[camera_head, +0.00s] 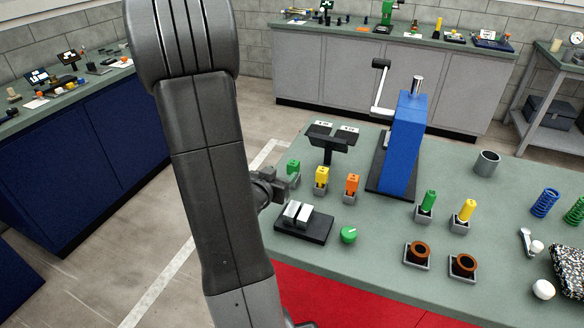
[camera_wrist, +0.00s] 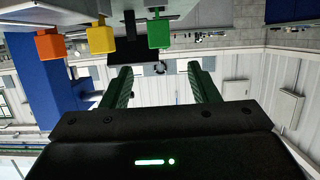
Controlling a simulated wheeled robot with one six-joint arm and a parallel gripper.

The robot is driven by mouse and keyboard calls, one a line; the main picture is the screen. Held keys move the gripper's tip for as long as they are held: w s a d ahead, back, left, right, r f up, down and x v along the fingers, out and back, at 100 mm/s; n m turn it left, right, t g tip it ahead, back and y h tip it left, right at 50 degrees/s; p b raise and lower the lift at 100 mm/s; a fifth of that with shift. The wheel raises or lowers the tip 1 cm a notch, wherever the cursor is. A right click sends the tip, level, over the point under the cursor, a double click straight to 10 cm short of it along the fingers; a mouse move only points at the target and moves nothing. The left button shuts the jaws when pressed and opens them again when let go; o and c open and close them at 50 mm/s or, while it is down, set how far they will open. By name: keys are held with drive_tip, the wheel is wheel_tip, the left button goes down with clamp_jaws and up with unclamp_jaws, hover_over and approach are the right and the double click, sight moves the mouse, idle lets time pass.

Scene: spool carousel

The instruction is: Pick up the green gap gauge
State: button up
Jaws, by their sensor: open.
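I take the green gap gauge (camera_head: 293,166) to be the small green block in a grey holder at the left end of a row on the green bench. In the wrist view, which is upside down, the green gauge (camera_wrist: 159,34) shows past the fingertips, roughly in line with the gap between them. My gripper (camera_head: 288,183) is beside the green gauge in the head view, partly hidden behind my arm. In the wrist view my gripper (camera_wrist: 160,68) has its two fingers apart with nothing between them.
A yellow block (camera_head: 322,174) and an orange block (camera_head: 352,183) stand in holders right of the green gauge. A dark block with pale metal pieces (camera_head: 304,226) and a green knob (camera_head: 348,234) are nearer. A blue press (camera_head: 405,145) stands behind. Another green piece (camera_head: 429,200) stands further right.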

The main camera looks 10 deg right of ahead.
sight(295, 163)
drive_tip(key=x, duration=0.7)
drive_tip(key=shift+d+f+p, duration=0.1)
drive_tip(key=shift+p, duration=0.25)
drive_tip(key=shift+f+p+x, duration=0.2)
drive_tip(key=shift+p+x, duration=0.25)
drive_tip(key=shift+x, duration=0.85)
drive_tip(key=shift+f+p+x, duration=0.15)
drive_tip(key=shift+p+x, duration=0.25)
drive_tip(key=shift+x, duration=0.95)
drive_tip(key=shift+s, duration=0.1)
drive_tip(key=c, duration=1)
